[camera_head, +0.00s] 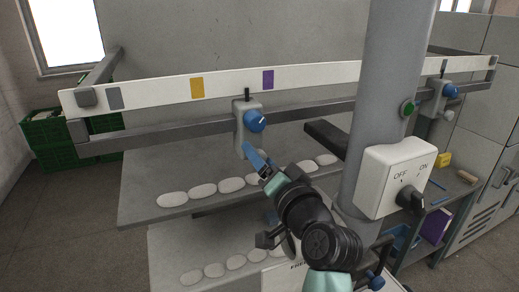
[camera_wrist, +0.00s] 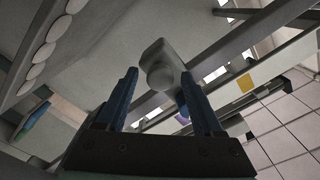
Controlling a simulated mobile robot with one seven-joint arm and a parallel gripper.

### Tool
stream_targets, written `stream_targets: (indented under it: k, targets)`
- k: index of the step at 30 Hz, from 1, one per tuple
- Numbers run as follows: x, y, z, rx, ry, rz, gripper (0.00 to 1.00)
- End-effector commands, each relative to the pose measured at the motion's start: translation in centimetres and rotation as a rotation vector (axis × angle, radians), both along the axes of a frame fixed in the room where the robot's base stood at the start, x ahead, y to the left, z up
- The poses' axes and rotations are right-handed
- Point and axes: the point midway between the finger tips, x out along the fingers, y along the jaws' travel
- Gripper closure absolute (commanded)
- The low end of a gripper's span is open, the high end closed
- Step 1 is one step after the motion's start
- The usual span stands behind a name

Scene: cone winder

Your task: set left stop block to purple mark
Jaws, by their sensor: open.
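The left stop block (camera_head: 240,130) is a grey block on the dark rail, with a blue knob (camera_head: 256,121) on its front. Its thin dark pointer (camera_head: 247,94) stands between the yellow mark (camera_head: 197,88) and the purple mark (camera_head: 268,79) on the white scale strip, closer to purple and left of it. My gripper (camera_head: 252,155) is just below the block. In the wrist view its open fingers (camera_wrist: 162,95) stand apart, with the block (camera_wrist: 160,65) ahead between them. I cannot tell whether they touch it.
The right stop block (camera_head: 437,105) with its own blue knob sits far right on the rail. A grey post (camera_head: 385,90) with an OFF/ON switch box (camera_head: 393,180) stands right of my arm. White oval pieces (camera_head: 202,190) line the shelf below the rail.

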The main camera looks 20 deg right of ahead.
Motion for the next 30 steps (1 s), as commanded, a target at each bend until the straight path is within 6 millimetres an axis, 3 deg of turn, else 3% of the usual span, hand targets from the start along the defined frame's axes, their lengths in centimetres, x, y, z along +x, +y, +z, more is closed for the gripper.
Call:
stream_targets:
  k: [6,14,25,30]
  targets:
    - [1.08,0.11,0.03,-0.001,0.000,0.001,0.31]
    - [1.11,0.11,-0.03,-0.001,0.000,0.001,0.33]
    - [1.08,0.09,-0.02,-0.001,0.000,0.001,1.00]
    - [1.07,0.09,-0.02,-0.001,0.000,0.001,1.00]
